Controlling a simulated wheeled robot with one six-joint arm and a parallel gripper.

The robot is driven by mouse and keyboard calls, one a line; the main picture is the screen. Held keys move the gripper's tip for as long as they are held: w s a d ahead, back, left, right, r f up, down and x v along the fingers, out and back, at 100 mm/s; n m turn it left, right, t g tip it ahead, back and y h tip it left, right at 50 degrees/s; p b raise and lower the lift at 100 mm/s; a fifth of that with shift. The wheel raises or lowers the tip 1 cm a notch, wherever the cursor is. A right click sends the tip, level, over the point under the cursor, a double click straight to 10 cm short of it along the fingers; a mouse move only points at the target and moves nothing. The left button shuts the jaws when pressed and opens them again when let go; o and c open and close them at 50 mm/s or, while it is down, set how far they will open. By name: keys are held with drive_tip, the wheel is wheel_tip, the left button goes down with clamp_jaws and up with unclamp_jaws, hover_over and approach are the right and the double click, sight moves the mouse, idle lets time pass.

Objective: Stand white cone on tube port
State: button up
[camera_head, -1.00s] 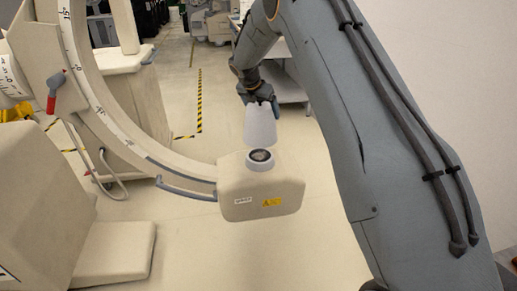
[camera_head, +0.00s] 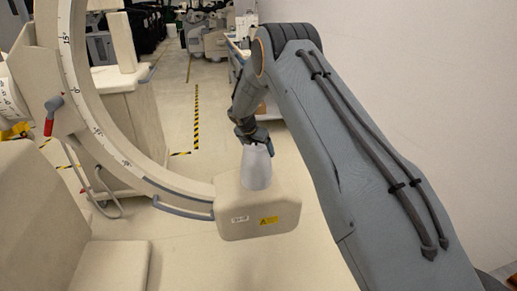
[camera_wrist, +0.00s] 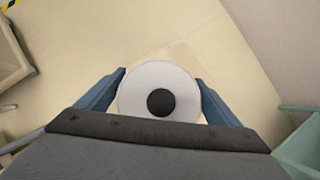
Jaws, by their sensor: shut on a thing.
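The white cone (camera_head: 257,170) is upright, its wide end down at the top of the cream tube housing (camera_head: 258,212) at the lower end of the C-arm. The cone covers the round tube port, which is hidden. I cannot tell whether it touches the port or hovers just above. My gripper (camera_head: 254,142) is shut on the cone's upper part. In the wrist view the cone (camera_wrist: 158,78) shows from above as a white ring around a dark round centre, between the two blue fingers of my gripper (camera_wrist: 159,92).
The C-arm's curved arc (camera_head: 110,140) rises to the left of the housing, with a grey handle rail (camera_head: 183,208) beside it. A cream cabinet (camera_head: 130,110) stands behind the arc. Bare floor lies around the housing and along the yellow-black tape (camera_head: 196,120).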

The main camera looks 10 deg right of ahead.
drive_tip(key=o, duration=1.4)
drive_tip(key=shift+f, duration=0.1)
drive_tip(key=b+v, duration=0.1)
drive_tip(key=v, duration=1)
drive_tip(key=shift+w+d+b, duration=0.1)
drive_tip(key=shift+b, duration=0.3)
drive_tip(key=shift+s+r, duration=0.35)
drive_tip(key=shift+r, duration=0.25)
drive_tip(key=s+d+m+g+y, duration=0.1)
drive_tip(key=s+m+g+y, duration=0.1)
drive_tip(key=s+m, duration=1.2)
drive_tip(key=s+d+m+g+y, duration=0.1)
drive_tip(key=s+m, duration=1.2)
drive_tip(key=s, duration=1.8)
drive_tip(key=shift+s+r+m+g+y, duration=0.25)
drive_tip(key=shift+m+g+y, duration=0.2)
drive_tip(key=shift+g, duration=0.25)
